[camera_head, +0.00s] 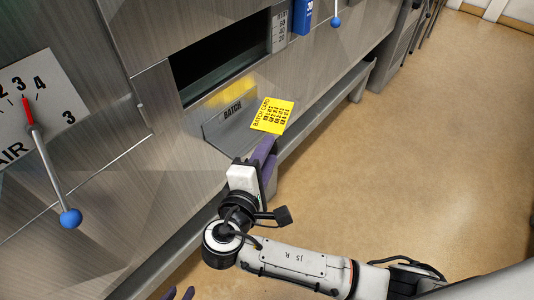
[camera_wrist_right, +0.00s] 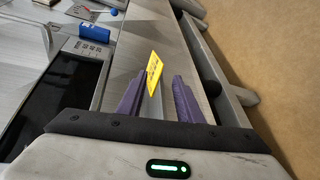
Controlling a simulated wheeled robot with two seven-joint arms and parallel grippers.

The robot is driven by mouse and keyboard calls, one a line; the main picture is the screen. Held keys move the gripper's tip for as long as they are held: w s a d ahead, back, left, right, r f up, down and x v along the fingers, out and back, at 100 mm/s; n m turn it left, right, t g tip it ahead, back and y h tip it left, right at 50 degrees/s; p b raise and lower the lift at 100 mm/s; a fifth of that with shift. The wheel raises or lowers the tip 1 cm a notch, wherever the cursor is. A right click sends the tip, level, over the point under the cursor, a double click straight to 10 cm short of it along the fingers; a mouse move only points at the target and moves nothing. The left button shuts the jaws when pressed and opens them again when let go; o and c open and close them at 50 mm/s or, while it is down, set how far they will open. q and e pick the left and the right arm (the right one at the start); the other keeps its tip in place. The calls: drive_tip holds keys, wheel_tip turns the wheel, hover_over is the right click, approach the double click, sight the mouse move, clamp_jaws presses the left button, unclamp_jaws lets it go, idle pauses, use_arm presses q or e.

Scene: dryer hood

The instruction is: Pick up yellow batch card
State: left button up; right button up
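The yellow batch card (camera_head: 272,115) stands tilted at the right end of the metal holder marked BATCH (camera_head: 232,112). In the right wrist view the card (camera_wrist_right: 154,70) appears between and just beyond the purple fingertips. My right gripper (camera_head: 266,150) is just below the card in the head view. Its fingers are apart, with gaps on both sides of the card in the wrist view (camera_wrist_right: 158,84). I cannot tell how deep the card sits between them. Only the purple fingertips of my left gripper (camera_head: 179,294) show at the bottom edge, apart and empty.
A dark slot (camera_head: 225,60) opens in the steel panel above the holder. A blue block (camera_head: 302,16) sits near the top. A lever with a blue knob (camera_head: 70,218) sticks out at left. A metal rail (camera_head: 325,105) runs below the panel. The tan floor (camera_head: 430,150) is clear.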

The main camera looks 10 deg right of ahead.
sight(280, 132)
drive_tip(key=x, duration=1)
drive_tip(key=shift+f, duration=0.1)
clamp_jaws()
